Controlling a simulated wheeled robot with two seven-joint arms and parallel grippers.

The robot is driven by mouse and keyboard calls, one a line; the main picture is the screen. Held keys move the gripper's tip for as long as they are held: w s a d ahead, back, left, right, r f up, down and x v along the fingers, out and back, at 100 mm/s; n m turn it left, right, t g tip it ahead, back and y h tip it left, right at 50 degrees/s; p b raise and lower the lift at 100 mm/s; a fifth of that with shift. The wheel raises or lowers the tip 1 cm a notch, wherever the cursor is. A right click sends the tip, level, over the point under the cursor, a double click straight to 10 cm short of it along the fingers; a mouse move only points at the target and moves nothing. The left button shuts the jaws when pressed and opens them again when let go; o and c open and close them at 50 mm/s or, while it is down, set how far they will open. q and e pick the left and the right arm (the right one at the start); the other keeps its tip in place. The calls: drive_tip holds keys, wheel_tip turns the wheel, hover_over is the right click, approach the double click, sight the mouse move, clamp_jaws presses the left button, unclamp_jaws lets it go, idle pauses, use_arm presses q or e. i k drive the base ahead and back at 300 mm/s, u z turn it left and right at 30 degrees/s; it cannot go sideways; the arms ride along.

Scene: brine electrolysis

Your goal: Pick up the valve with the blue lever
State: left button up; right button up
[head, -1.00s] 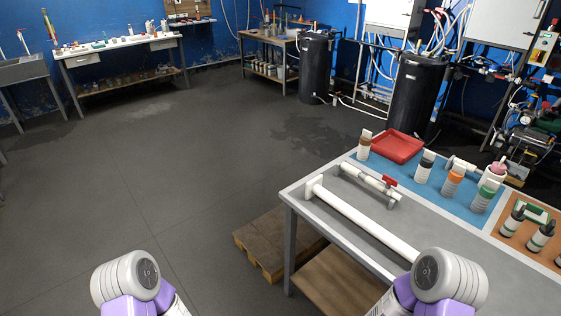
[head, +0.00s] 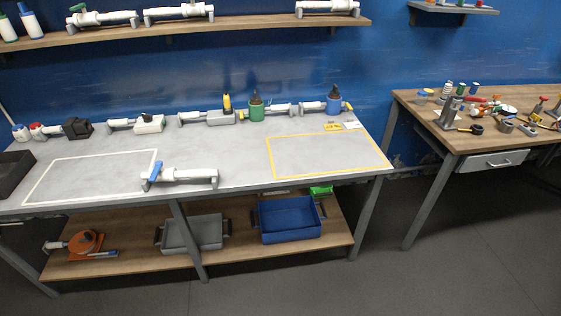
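A white pipe valve with a blue lever (head: 153,172) lies on the grey workbench (head: 235,168) near its front edge, just right of the white-outlined rectangle. Its lever is at the left end, and its white body (head: 190,175) runs to the right on a small grey stand. Neither of my grippers shows in the head view.
Other pipe valves and devices, including a green-bodied one (head: 256,108) and a blue-bodied one (head: 334,101), line the bench's back. A yellow-outlined rectangle (head: 300,178) is empty. The lower shelf holds a blue bin (head: 290,222) and a grey bin (head: 192,235). Open floor lies in front.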

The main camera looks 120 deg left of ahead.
sight(171, 174)
drive_tip(key=u, duration=3.65)
drive_tip(key=k, duration=0.2)
drive_tip(key=u, duration=0.65)
drive_tip(key=i, duration=1)
drive_tip(key=u, duration=0.35)
